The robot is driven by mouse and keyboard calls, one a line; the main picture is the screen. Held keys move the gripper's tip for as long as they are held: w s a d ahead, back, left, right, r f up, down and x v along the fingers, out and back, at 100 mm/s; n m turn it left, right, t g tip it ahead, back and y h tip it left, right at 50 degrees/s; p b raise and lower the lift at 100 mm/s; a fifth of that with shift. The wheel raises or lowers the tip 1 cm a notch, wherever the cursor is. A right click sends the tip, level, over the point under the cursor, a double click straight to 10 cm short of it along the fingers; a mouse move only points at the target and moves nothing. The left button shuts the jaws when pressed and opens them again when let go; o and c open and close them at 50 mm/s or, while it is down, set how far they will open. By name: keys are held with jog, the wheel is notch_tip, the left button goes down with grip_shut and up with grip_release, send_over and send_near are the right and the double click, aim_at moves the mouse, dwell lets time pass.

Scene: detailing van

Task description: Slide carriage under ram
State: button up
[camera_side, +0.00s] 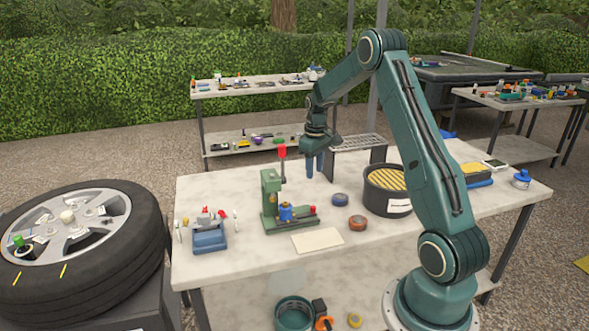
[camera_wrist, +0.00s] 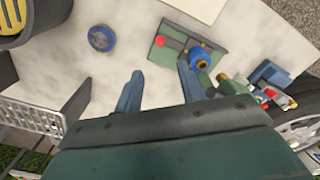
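The green press (camera_side: 270,203) stands on the white table, with a red-topped lever (camera_side: 282,151) at its head. A blue round piece, apparently the carriage (camera_side: 286,214), is on the press's base, beside the upright; the wrist view shows it (camera_wrist: 207,53) with a brass-coloured part. A red knob (camera_side: 312,209) is at the right end of the base, also in the wrist view (camera_wrist: 161,41). I cannot tell whether the carriage is directly below the ram. My gripper (camera_side: 315,172) is empty above the table, behind and right of the press; its fingers are apart in the wrist view (camera_wrist: 158,72).
A blue-ringed puck (camera_side: 340,200), an orange-ringed puck (camera_side: 357,223) and a black tub (camera_side: 378,202) stand right of the press. A blue fixture (camera_side: 209,238) is left of it. A pale card (camera_side: 318,240) lies in front. A slotted rack (camera_side: 357,146) stands behind.

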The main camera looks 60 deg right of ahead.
aim_at(314, 207)
jog(key=shift+n, duration=0.9)
jog(key=shift+f, duration=0.1)
jog(key=shift+f, duration=6.8)
grip_shut()
